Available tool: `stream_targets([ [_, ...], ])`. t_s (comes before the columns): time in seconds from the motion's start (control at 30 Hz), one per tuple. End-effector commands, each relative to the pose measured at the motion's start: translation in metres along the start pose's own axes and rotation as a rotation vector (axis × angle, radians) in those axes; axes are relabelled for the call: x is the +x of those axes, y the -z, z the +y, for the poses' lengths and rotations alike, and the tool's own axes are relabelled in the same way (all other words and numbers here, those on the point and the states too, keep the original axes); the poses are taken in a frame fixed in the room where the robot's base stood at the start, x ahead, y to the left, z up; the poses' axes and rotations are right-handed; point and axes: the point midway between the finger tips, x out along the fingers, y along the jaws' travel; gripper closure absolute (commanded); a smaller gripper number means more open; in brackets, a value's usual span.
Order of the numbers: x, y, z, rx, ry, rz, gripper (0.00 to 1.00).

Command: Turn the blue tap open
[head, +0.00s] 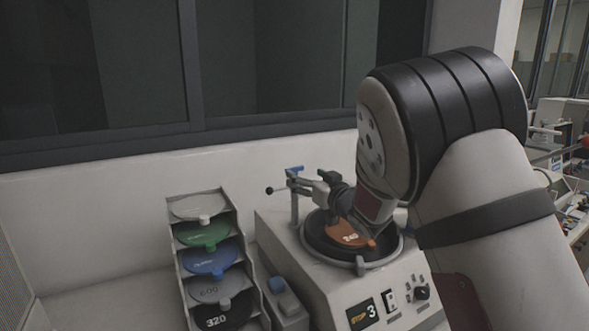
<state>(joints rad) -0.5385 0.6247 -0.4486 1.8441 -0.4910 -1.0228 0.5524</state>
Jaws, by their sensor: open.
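The blue tap (297,168) shows as a small blue handle at the top of a thin grey post, at the back left of the grinding machine (283,231). My gripper (292,179) reaches in from the right, pointing left, with its fingers open beside the top of the post, close to the blue handle. I cannot tell whether the fingers touch the tap or the post. The fingers partly overlap the post in this view.
A round bowl (363,266) with an orange disc (351,236) marked 240 lies below my wrist. A disc rack (232,196) and a grey box with a blue top (283,295) stand left. A black ball knob (269,190) juts left near my fingers. A wall is behind.

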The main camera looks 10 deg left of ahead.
Motion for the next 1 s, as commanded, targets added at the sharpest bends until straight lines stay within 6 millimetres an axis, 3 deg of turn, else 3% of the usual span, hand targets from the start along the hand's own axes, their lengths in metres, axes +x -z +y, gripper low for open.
stream_targets([
  [0.2, 0.042, -0.001, 0.0, -0.003, 0.001, 0.0, 0.3],
  [0.4, 0.067, 0.0, 0.0, -0.002, 0.0, 0.0, 0.3],
  [0.87, 0.077, 0.0, 0.001, 0.0, -0.002, 0.0, 0.3],
  [1.0, 0.076, 0.0, 0.001, 0.0, -0.001, 0.0, 0.59],
])
